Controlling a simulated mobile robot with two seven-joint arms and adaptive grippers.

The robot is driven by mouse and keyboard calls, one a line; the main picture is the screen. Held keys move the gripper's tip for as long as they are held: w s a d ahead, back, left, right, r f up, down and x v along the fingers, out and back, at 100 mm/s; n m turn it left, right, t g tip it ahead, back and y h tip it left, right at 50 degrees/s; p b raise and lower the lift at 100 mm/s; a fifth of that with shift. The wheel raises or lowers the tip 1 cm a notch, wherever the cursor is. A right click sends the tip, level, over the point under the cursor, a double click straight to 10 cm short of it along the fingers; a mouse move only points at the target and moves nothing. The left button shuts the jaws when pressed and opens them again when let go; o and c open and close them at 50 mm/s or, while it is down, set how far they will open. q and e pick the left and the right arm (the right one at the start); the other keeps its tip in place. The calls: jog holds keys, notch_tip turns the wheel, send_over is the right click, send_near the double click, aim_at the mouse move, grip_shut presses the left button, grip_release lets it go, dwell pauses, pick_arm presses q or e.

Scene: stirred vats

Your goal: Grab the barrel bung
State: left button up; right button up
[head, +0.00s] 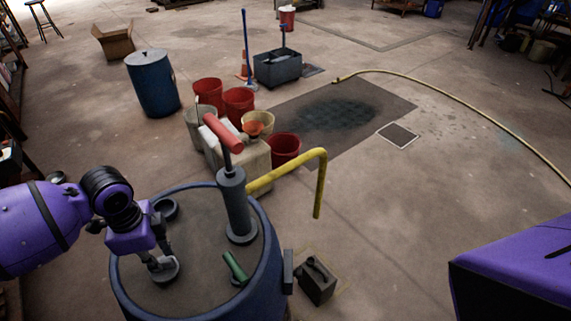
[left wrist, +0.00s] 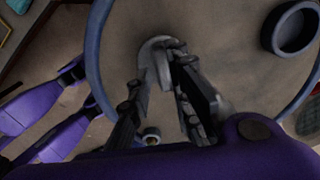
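The barrel bung looks like a grey disc with a raised grip (head: 165,272), lying on the blue barrel's top (head: 200,270) near its left side. It also shows in the left wrist view as a pale grey piece (left wrist: 155,48). My left gripper (head: 160,258) reaches down over it from the left. In the left wrist view its fingers (left wrist: 160,75) stand apart on either side of the raised grip; firm contact is not clear. Part of the bung is hidden by the fingers. My right gripper is out of view; only a purple arm part shows at lower right.
A dark ring-shaped opening (head: 165,209) is behind the gripper on the barrel top. A grey pump (head: 234,200) with a red handle and yellow spout (head: 318,185) stands upright at the right. A green-handled item (head: 235,266) lies near the front rim. Red buckets (head: 238,104) stand beyond.

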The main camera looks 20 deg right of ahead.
pick_arm(q)
notch_tip(320, 180, down, 3)
jog(key=shift+w+f, duration=0.1)
jog(key=shift+w, duration=0.05)
grip_shut()
